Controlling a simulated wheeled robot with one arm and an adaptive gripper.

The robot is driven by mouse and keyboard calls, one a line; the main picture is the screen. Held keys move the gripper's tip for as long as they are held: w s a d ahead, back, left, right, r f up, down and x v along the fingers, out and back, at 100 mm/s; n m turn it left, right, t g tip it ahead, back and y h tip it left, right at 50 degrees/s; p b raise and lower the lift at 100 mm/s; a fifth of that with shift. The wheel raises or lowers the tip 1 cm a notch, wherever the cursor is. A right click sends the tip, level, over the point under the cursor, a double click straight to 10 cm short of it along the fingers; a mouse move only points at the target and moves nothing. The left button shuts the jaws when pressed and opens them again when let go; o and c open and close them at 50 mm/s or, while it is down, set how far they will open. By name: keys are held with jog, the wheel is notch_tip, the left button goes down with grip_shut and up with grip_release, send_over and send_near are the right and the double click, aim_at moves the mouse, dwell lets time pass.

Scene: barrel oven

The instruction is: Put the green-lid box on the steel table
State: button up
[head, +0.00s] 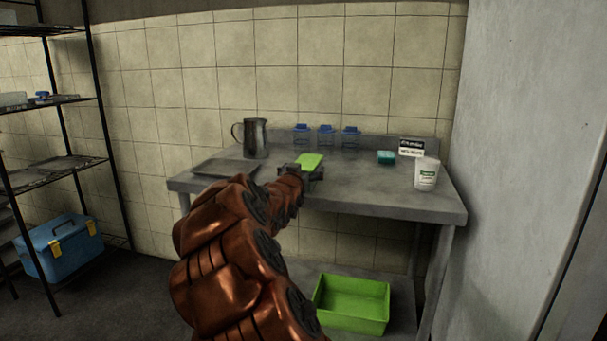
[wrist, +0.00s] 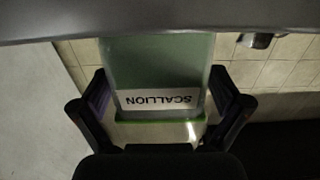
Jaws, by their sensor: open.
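The green-lid box (head: 310,160) is at the steel table (head: 375,187), near the middle of its top; my gripper hides its body in the head view. In the wrist view the box (wrist: 160,65) appears upside down, with a clear greenish body, a SCALLION label and the green lid toward the bottom of the picture. Its far end meets the grey table surface (wrist: 60,22). My gripper (head: 303,173) is open, with its fingers (wrist: 160,75) on either side of the box. I cannot tell whether they touch it.
A metal pitcher (head: 256,138) and dark tray (head: 226,169) are left on the table. Several blue-lidded containers (head: 326,138) stand behind. A teal sponge (head: 386,157), sign (head: 411,147) and white tub (head: 427,174) are right. A green bin (head: 352,304) sits below.

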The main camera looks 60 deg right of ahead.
jog(key=shift+p+v, duration=0.45)
jog(key=shift+v, duration=1.15)
jog(key=shift+p+v, duration=0.3)
jog(key=shift+v, duration=2)
jog(key=shift+s+f, duration=0.1)
jog(key=shift+f, duration=0.05)
